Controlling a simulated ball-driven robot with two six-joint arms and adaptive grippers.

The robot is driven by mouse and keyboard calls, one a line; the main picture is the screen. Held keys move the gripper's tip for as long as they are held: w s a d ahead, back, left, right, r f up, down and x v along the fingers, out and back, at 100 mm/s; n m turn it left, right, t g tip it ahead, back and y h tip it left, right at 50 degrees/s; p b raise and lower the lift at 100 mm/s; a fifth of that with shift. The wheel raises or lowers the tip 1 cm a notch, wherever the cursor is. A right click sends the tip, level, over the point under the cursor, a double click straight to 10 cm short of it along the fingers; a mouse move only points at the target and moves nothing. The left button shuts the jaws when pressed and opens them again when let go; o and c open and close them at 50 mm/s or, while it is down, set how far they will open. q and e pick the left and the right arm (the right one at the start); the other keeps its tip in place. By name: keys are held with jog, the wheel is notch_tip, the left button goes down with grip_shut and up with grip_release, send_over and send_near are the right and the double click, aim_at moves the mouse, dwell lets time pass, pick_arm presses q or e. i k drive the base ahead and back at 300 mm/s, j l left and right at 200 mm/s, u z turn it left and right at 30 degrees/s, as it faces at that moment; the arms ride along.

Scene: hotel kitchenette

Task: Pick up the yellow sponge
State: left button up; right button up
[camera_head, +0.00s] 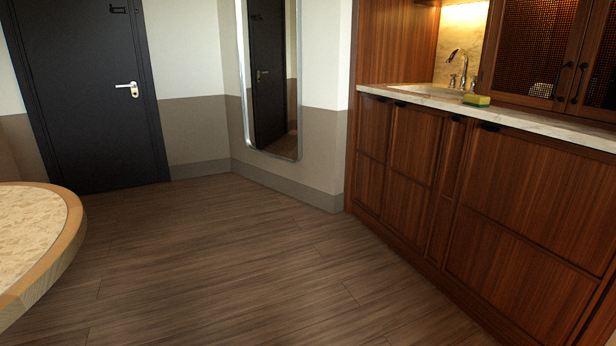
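Neither of my grippers shows in the head view.
A wooden cabinet front (450,200) with dark handles runs along the right. The sink (425,90) and faucet (458,66) are at the counter's back. A round table (75,225) edges in at the left. The wood floor (240,260) between is clear. A dark door (90,90) and mirror (272,80) stand behind.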

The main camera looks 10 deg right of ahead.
aim_at(472, 100)
jog(key=i+z, duration=0.4)
jog(key=i, duration=0.6)
